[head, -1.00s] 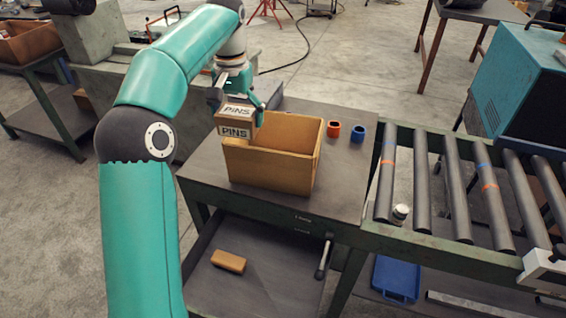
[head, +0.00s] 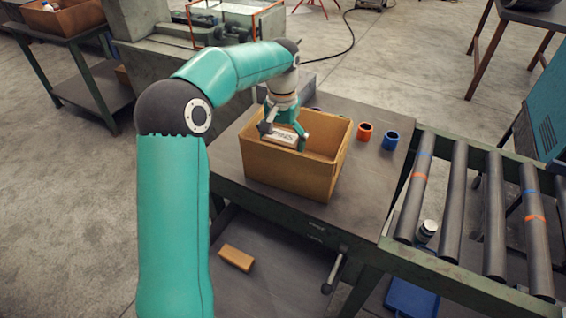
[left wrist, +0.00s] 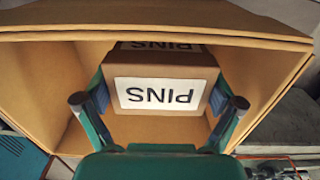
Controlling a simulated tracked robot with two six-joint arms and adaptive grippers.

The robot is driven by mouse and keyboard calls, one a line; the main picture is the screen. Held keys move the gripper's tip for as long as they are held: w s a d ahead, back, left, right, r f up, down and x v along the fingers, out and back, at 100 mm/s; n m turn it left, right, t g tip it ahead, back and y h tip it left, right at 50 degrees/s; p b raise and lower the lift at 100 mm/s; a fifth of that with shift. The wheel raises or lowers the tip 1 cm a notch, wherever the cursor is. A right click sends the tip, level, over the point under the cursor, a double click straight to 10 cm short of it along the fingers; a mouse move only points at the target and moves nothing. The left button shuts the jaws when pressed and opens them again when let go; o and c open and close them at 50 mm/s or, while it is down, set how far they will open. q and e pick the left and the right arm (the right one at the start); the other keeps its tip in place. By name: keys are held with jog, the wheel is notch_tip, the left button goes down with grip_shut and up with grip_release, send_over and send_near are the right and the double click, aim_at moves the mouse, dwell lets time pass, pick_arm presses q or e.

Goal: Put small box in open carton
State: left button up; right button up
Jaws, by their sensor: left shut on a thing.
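The small box (head: 284,138), brown with a white label reading PINS, is between the fingers of my left gripper (head: 283,133). In the head view it is inside the opening of the open carton (head: 290,171), its lower part hidden by the near wall. In the left wrist view the small box (left wrist: 163,92) sits between both fingertips (left wrist: 158,103), with the carton's walls (left wrist: 70,60) around it. Whether the box touches the carton floor cannot be told. My right gripper is not in view.
The carton stands on a dark table. An orange ring (head: 365,131) and a blue ring (head: 391,140) lie to its right. A roller conveyor (head: 455,200) adjoins on the right, with a small can (head: 428,230). A brown block (head: 237,258) lies on the lower shelf.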

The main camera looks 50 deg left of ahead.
aim_at(282, 136)
pick_arm(q)
notch_tip(282, 136, down, 7)
jog(key=shift+f, duration=0.15)
dwell(0.4)
jog(key=o, duration=1.1)
jog(key=shift+f, duration=0.1)
jog(key=shift+c, duration=0.2)
jog(key=shift+s, duration=0.1)
notch_tip(282, 136, up, 12)
jog(key=shift+r, duration=0.15)
